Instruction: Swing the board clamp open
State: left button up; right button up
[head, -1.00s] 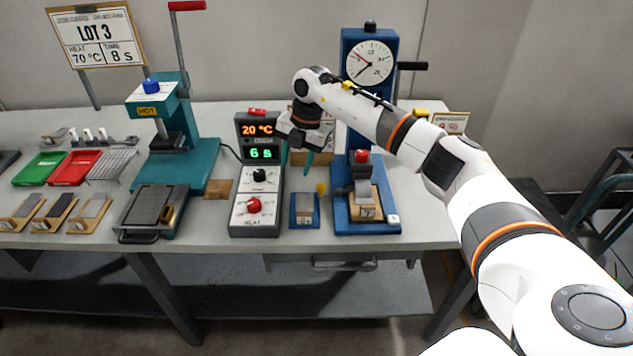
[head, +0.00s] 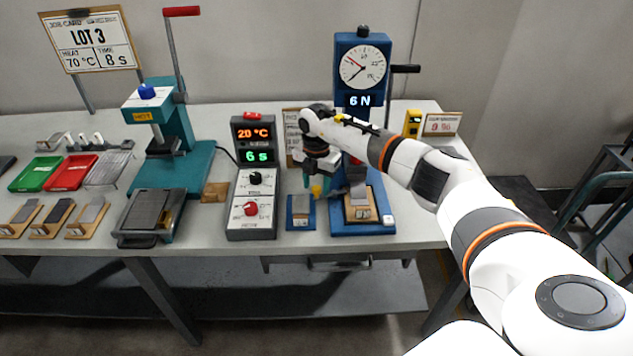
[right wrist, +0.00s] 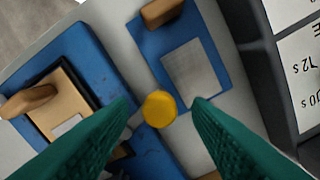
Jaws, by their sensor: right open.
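A blue test stand (head: 347,227) with a round dial holds a tan board (head: 360,213) on its base. A grey metal piece (head: 357,184) lies over the board's back; I cannot tell whether it is the clamp. A yellow round knob (head: 317,190) is just left of the base. In the right wrist view the yellow knob (right wrist: 160,108) sits between my green fingertips, with gaps on both sides. My right gripper (head: 317,181) is open and points down over the knob. What the knob is fixed to is hidden. My left gripper is not in view.
A small blue plate (head: 300,222) with a metal sheet is close to the stand's left. A heater control box (head: 252,207) stands left of it. A teal press (head: 202,165), a dark hot plate (head: 150,215) and coloured trays (head: 70,173) are farther left. A yellow gauge (head: 412,122) is behind right.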

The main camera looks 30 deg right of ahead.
jog(key=shift+f, duration=0.25)
grip_shut()
